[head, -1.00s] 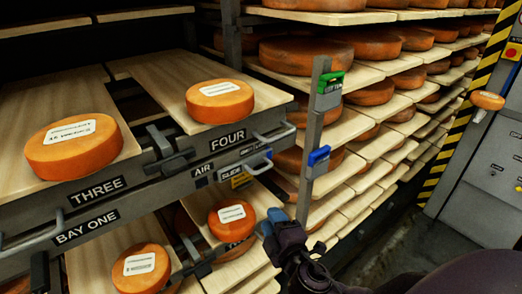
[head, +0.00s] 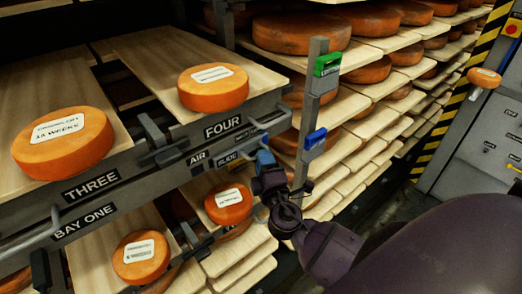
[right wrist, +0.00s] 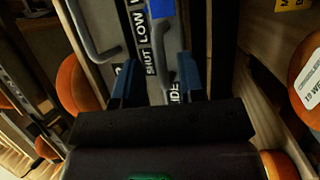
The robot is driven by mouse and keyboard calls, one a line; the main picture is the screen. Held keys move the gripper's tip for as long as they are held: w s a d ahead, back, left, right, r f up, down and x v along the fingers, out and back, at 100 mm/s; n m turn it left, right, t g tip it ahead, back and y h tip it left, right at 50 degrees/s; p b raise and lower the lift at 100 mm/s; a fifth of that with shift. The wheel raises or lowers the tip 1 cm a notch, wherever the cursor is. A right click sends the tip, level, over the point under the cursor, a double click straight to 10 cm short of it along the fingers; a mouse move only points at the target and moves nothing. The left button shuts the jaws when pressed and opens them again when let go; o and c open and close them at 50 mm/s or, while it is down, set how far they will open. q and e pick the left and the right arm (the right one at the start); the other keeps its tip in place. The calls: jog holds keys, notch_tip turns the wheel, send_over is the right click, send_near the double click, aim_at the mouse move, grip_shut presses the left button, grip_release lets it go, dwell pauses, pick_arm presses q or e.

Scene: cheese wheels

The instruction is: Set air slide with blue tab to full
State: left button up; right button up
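The AIR (head: 197,158) and SLIDE (head: 228,157) labels sit on the grey shelf front below FOUR. In the right wrist view, a scale strip (right wrist: 155,45) reads SHUT, LOW and a cut-off word. A blue patch (right wrist: 137,8) shows at its top. A grey bar handle (right wrist: 184,68) rises beside the strip. My right gripper (head: 264,157) is at the shelf front; its two blue fingers also show in the right wrist view (right wrist: 157,85), apart, with the handle end between them, nearer the right finger. Contact is unclear. My left gripper is not in view.
A grey post with a green tag (head: 327,65) and a blue tag (head: 315,140) stands just right of my right gripper. Cheese wheels lie on boards, one (head: 228,203) close below the gripper. Another bar handle (right wrist: 92,40) shows left of the strip.

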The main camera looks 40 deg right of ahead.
jog(key=shift+x, duration=1.4)
grip_shut()
